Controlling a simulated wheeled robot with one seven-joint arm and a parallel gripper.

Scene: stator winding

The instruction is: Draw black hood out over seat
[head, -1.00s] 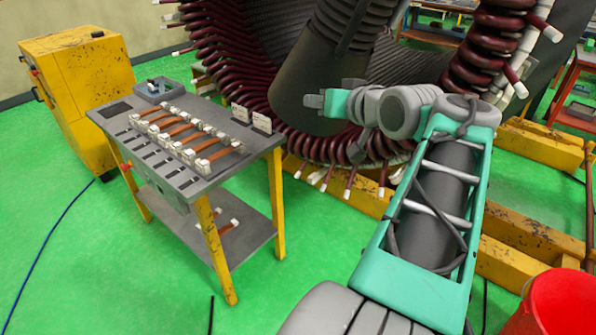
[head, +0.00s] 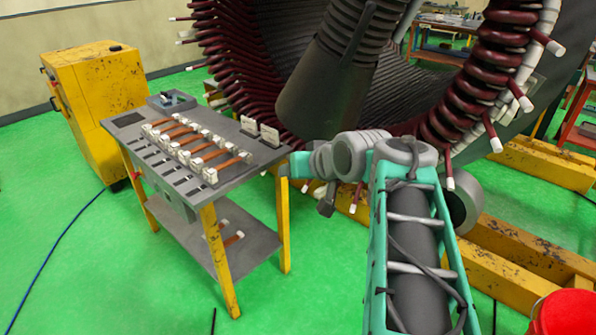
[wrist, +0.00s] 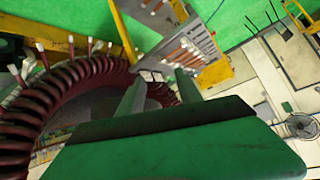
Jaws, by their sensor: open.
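I see no black hood or seat that I can pick out with certainty. A dark grey cylinder with a ribbed upper part (head: 325,90) stands inside the big ring of dark red coils (head: 490,85). My gripper (wrist: 160,82) shows in the wrist view as two green fingers, apart and with nothing held between them. Beyond the fingers lie the coil ring and the grey worktable top (wrist: 203,45). In the head view my wrist is bent beside the worktable's right end, and the fingers cannot be made out clearly.
The worktable (head: 225,180) with yellow legs carries a row of orange-and-white pieces (head: 195,145) and a small grey tray (head: 172,103). A yellow cabinet (head: 100,95) stands behind it at left. Yellow beams (head: 520,250) and a red bucket (head: 565,312) are at right.

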